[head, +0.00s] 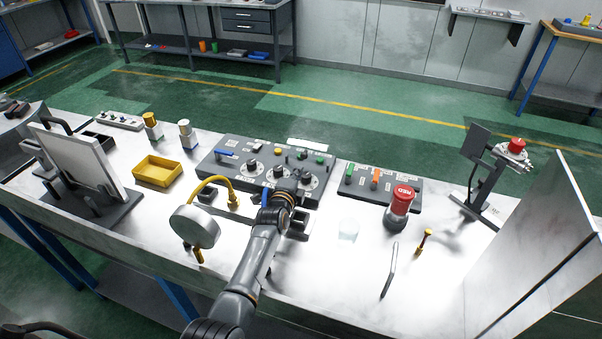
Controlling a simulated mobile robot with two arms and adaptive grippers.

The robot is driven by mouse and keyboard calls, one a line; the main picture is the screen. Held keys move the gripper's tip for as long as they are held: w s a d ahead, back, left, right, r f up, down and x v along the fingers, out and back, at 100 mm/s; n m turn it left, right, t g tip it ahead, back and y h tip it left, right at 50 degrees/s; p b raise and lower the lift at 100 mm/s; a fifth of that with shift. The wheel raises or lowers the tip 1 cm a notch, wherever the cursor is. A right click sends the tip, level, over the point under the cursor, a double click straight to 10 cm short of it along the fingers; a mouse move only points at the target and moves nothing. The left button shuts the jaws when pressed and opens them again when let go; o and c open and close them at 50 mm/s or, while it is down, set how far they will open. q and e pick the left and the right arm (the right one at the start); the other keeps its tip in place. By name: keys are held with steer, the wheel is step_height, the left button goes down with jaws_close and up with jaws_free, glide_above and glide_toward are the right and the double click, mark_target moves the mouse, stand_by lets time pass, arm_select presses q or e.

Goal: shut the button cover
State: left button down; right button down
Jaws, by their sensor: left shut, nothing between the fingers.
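A red push button (516,146) sits on a light grey housing at the right side of the bench. A dark flat plate (475,143) stands up beside it on a bracket; I cannot tell whether this is the button cover. A small clear, cup-like piece (348,230) on the bench top is faint, and I cannot tell what it is. My left gripper (287,188) is shut and empty, over the front of the grey control panel (215,170), well to the left of the red button. My right gripper is not in view.
A red-topped cylinder (401,200) stands in front of a smaller panel (350,190). A round gauge (195,227) with a yellow hose is left of my arm. A yellow tray (157,171) is further left. A pale upright panel (540,240) borders the bench's right end.

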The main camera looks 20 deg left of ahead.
mark_target(304, 157)
arm_select(q)
steer(key=w+b, duration=0.2)
steer(key=w, duration=0.1)
steer(key=shift+w+a, duration=0.1)
steer(key=shift+w, duration=0.05)
steer(key=shift+w+r, duration=0.25)
steer(key=shift+w, duration=0.15)
steer(key=shift+r, duration=0.1)
